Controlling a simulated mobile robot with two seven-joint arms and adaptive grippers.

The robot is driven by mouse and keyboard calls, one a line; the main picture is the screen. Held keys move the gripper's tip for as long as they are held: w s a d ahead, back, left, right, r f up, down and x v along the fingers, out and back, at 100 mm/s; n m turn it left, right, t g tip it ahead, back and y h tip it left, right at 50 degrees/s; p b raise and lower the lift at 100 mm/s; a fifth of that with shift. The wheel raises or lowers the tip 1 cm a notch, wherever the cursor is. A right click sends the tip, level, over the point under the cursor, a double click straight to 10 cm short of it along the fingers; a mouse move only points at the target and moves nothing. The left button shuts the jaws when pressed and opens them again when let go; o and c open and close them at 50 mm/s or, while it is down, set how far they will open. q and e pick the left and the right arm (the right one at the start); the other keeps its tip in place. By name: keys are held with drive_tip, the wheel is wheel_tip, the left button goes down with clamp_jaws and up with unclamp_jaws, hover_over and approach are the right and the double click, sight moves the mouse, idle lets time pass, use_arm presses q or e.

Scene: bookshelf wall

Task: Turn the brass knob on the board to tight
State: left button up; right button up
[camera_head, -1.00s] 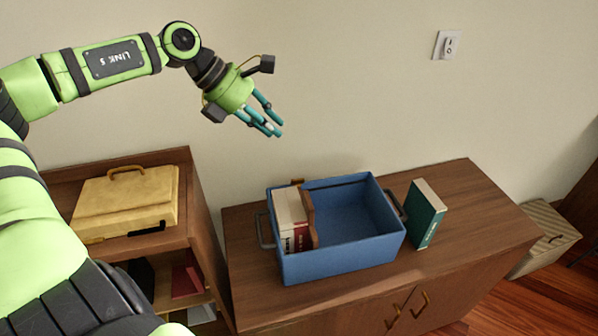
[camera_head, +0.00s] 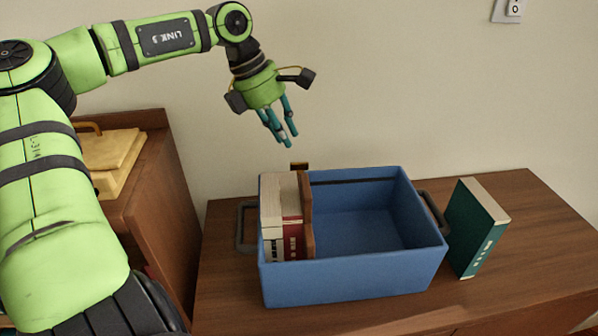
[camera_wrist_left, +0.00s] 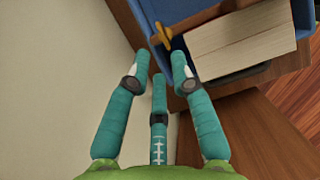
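The wooden board (camera_head: 307,214) stands upright in the blue box (camera_head: 350,277), against the books at its left end. A small brass-coloured piece (camera_head: 299,166), which looks like the knob, shows at the box's back rim by the board. In the left wrist view the brass knob (camera_wrist_left: 162,36) lies just beyond the fingertips, at the end of the board's edge. Its tight mark cannot be made out. My left gripper (camera_head: 285,138) is above the back of the box, teal fingers pointing down. In the left wrist view its fingers (camera_wrist_left: 162,68) are apart and empty, not touching the knob. My right gripper is out of view.
A green book (camera_head: 474,228) stands right of the box on the wooden cabinet (camera_head: 545,240). A yellow case (camera_head: 112,160) sits on the left shelf. The wall is close behind.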

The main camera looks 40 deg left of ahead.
sight(297, 171)
use_arm(q)
drive_tip(key=p+x, duration=0.1)
drive_tip(key=x, duration=0.5)
drive_tip(key=shift+d+f, duration=0.15)
drive_tip(key=shift+f, duration=0.15)
drive_tip(key=shift+w+f, duration=0.1)
drive_tip(key=shift+f, duration=0.05)
clamp_jaws()
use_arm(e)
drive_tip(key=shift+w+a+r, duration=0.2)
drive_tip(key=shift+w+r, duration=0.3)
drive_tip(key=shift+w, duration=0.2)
